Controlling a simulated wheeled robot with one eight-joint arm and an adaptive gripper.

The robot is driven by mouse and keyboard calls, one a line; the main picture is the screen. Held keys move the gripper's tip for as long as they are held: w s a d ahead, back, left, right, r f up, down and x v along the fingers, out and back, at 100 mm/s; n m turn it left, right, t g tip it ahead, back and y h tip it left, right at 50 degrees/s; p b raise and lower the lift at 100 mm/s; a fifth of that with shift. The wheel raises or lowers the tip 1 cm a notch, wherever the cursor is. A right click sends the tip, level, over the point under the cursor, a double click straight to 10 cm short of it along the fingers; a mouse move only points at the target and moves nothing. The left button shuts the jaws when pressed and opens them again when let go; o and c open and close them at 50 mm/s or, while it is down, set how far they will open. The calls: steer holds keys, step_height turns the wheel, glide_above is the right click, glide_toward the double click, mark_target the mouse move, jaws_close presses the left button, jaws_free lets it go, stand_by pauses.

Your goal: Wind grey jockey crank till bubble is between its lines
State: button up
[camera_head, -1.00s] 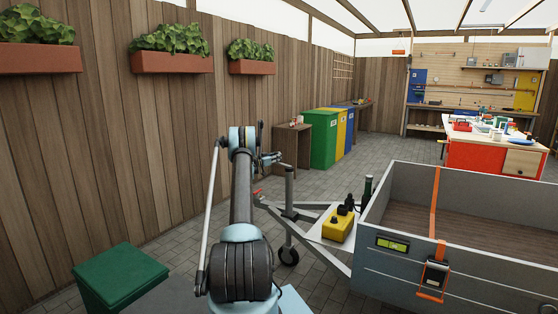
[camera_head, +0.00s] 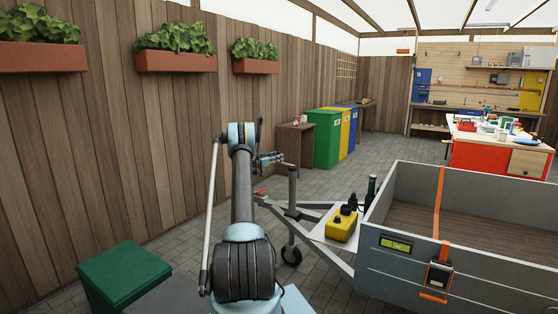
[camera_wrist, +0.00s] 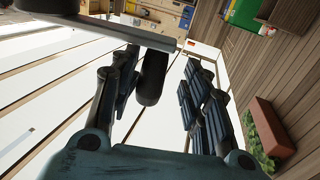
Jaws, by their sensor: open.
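The jockey wheel post (camera_head: 292,190) stands upright on the trailer's drawbar, its wheel (camera_head: 291,255) at the paving. My gripper (camera_head: 270,158) is beside the top of the post. In the wrist view a grey crank arm (camera_wrist: 105,29) crosses the top, and its dark round handle (camera_wrist: 152,76) hangs between the fingers of my open gripper (camera_wrist: 160,95). The fingers look apart from the handle on both sides. A level with a yellow-green vial (camera_head: 396,245) is on the trailer's side; its bubble is too small to read.
The grey trailer (camera_head: 470,265) with an orange strap (camera_head: 440,205) fills the right. A yellow box (camera_head: 341,226) sits on the drawbar. A green box (camera_head: 124,272) stands at lower left. A wooden fence (camera_head: 140,130) runs along the left, with bins (camera_head: 327,138) beyond.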

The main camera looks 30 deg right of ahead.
steer(key=v, duration=0.9)
steer(key=shift+w, duration=0.2)
steer(key=shift+c, duration=0.4)
steer(key=c, duration=0.5)
steer(key=shift+s+d+r+t, duration=0.15)
steer(key=shift+s+d+t, duration=0.15)
steer(key=c, duration=0.4)
steer(key=s+n+t, duration=0.1)
steer(key=s+d+r+n+t, duration=0.1)
steer(key=s+t, duration=0.1)
steer(key=s+n+t, duration=0.1)
steer(key=t, duration=0.1)
steer(key=shift+s+d+r+y, duration=0.25)
steer(key=shift+r+y, duration=0.15)
jaws_close()
steer(key=s+a+f+n+t+y, duration=0.2)
steer(key=s+a+n+t+y, duration=0.3)
steer(key=s, duration=0.3)
steer(key=x, duration=1.4)
steer(key=shift+d+y, duration=0.3)
steer(key=shift+d, duration=0.2)
